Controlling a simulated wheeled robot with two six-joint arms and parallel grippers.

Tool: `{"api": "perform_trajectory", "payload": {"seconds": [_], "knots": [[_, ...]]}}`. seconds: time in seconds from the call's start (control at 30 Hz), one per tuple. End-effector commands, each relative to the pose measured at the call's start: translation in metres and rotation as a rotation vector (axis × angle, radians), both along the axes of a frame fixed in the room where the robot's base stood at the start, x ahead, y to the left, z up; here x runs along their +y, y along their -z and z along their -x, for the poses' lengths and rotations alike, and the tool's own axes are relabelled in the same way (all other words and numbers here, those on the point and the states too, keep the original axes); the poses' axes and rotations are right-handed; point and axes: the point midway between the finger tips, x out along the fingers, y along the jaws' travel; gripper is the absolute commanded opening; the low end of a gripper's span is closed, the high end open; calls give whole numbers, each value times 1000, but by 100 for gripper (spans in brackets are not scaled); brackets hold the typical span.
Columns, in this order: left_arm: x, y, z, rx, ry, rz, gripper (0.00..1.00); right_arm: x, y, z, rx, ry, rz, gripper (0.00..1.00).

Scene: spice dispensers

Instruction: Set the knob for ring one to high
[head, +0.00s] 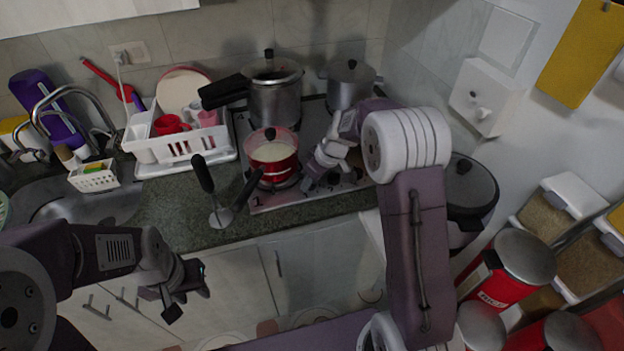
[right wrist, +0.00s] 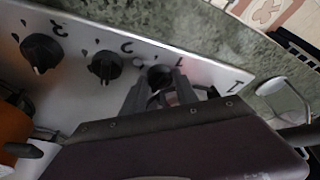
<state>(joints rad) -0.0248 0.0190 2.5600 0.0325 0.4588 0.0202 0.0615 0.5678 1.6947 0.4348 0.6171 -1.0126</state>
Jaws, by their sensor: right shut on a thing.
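The hob's steel front panel (right wrist: 75,78) carries a row of dark round knobs. In the right wrist view, one knob (right wrist: 160,75) sits between the fingers of my right gripper (right wrist: 158,86), beside a mark like a 1. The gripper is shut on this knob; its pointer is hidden. Two other knobs, one near a 2 (right wrist: 104,66) and one near a 3 (right wrist: 41,50), are clear of the fingers. In the head view my right gripper (head: 310,180) is at the hob's front edge. My left gripper (head: 187,300) is open and empty in front of the counter.
A red pot (head: 274,168) stands on the hob, left of my right gripper. Larger metal pots (head: 275,100) stand behind. A white dish rack (head: 180,152) and a utensil (head: 221,214) are to the left. Red canisters (head: 500,291) and dispensers (head: 546,216) are at the right.

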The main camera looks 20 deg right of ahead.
Motion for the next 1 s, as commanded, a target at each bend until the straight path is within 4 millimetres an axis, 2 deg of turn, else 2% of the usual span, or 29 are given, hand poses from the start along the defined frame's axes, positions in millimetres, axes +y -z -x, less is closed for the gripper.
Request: {"api": "perform_trajectory", "payload": {"seconds": [0.17,0.6,1.0], "knots": [[0,-13,0,0,0,0,36,2,-7,-1,-7,156,1,0],[0,-67,0,0,0,0,36,5,-9,0,-8,501,1,0],[0,-78,0,0,0,0,36,6,-4,-1,-10,657,-2,0]]}}
